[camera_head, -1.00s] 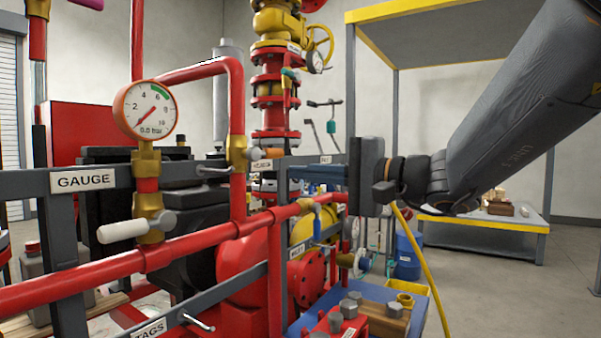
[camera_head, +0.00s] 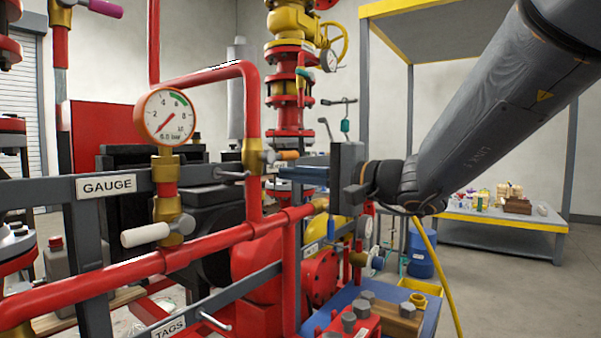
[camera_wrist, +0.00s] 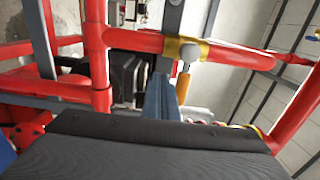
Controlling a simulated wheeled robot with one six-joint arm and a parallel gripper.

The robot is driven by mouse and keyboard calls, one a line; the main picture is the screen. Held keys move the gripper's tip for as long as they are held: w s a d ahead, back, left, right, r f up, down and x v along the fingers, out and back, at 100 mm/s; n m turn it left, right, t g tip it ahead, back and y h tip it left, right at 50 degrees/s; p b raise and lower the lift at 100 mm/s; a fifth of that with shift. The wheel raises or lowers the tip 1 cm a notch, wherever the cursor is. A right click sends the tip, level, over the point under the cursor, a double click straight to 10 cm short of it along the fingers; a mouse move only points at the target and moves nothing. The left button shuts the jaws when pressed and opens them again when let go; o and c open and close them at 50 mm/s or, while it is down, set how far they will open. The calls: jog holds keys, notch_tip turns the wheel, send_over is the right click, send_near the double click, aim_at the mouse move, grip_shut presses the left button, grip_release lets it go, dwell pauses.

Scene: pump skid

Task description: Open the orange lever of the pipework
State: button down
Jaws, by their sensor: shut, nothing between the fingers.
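The orange lever (camera_head: 288,155) sticks out to the right from a brass valve (camera_head: 253,155) on a vertical red pipe, right of the pressure gauge. My gripper (camera_head: 282,172) is shut and empty, its blue-grey fingers just below the lever in the head view. In the wrist view the orange lever (camera_wrist: 183,86) runs from the brass valve (camera_wrist: 185,50) close along the right side of my fingers (camera_wrist: 158,95). I cannot tell whether they touch. The lever's far end is partly hidden in the wrist view.
A gauge (camera_head: 166,117) with a white lever (camera_head: 146,235) below it stands at left. A grey rail (camera_head: 40,192) and a sloping red pipe (camera_head: 120,274) cross in front. A blue-topped bench (camera_head: 340,297) with bolts lies below my gripper. Open floor shows at right.

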aim_at(291, 155)
jog(key=r+p, duration=0.2)
jog(key=p, duration=0.1)
jog(key=w+r+p, duration=0.1)
jog(key=r+p, duration=0.1)
jog(key=p, duration=0.2)
jog(key=shift+w+r, duration=0.15)
jog(key=shift+r, duration=0.25)
jog(key=shift+a+r, duration=0.2)
jog(key=shift+r, duration=0.45)
jog(key=shift+s+a+r+b, duration=0.3)
jog(key=shift+s+r, duration=0.2)
jog(key=shift+r, duration=0.2)
jog(key=shift+s+a+r+b, duration=0.2)
jog(key=shift+s+r+b, duration=0.2)
jog(key=shift+r+b, duration=0.5)
jog(key=b+v, duration=0.1)
jog(key=v, duration=0.8)
jog(key=shift+f+b, duration=0.15)
jog(key=shift+b, duration=0.2)
